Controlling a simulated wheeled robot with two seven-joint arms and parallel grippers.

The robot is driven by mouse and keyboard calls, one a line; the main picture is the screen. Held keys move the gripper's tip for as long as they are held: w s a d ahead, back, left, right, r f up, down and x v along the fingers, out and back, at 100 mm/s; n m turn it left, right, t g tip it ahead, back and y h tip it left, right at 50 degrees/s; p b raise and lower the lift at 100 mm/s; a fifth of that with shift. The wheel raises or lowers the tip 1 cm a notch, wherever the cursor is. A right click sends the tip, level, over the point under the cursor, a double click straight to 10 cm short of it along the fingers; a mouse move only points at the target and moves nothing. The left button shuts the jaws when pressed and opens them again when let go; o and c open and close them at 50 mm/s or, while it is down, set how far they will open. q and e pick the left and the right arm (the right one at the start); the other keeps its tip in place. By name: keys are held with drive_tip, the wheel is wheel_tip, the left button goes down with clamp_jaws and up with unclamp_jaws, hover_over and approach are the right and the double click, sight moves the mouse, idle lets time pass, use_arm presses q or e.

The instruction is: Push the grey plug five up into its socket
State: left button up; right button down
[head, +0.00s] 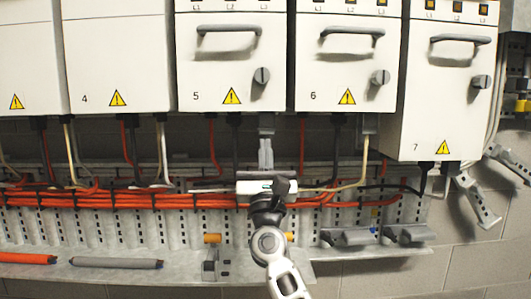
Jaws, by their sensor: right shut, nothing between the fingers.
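The grey plug five (266,122) is a small block under the white drawer marked 5 (215,75). Its top meets or lies very close to the drawer's underside; the socket itself is hidden, so I cannot tell how deep it sits. My right gripper (265,142) comes up from below, pointing upward, with its white body in front of the orange cables. Its fingers are shut together and empty, with the tips right below the plug, seemingly touching it. My left gripper is not in view.
Drawers marked 6 (345,70) and 7 (440,90) stand to the right; 7 hangs lower. Orange cables (120,199) run along the slotted metal tray. Thin cables hang on both sides of my gripper.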

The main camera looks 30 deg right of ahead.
drive_tip(key=s+a+f+n+g+y+b, duration=0.1)
drive_tip(key=s+a+f+n+y, duration=0.2)
drive_tip(key=a+f+n+y, duration=0.45)
drive_tip(key=s+a+f+n+y+b, duration=0.1)
drive_tip(key=s+a+f+n+y, duration=0.25)
drive_tip(key=f+n, duration=0.7)
drive_tip(key=s+a+f+n+g+y, duration=0.1)
drive_tip(key=s+a+f+n+y, duration=0.1)
drive_tip(key=a+f+n+y, duration=0.5)
use_arm(q)
drive_tip(key=p, duration=0.2)
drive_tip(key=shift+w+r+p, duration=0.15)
drive_tip(key=shift+p, duration=0.25)
use_arm(e)
drive_tip(key=s+a+f+n+g, duration=0.2)
drive_tip(key=s+f+n+g, duration=0.8)
drive_tip(key=s+f+n, duration=0.6)
wheel_tip(320, 180, down, 5)
drive_tip(key=n, duration=0.3)
drive_tip(key=shift+s+a+r+n, duration=0.15)
drive_tip(key=shift+s+r+n, duration=0.05)
drive_tip(key=shift+s+n, duration=0.1)
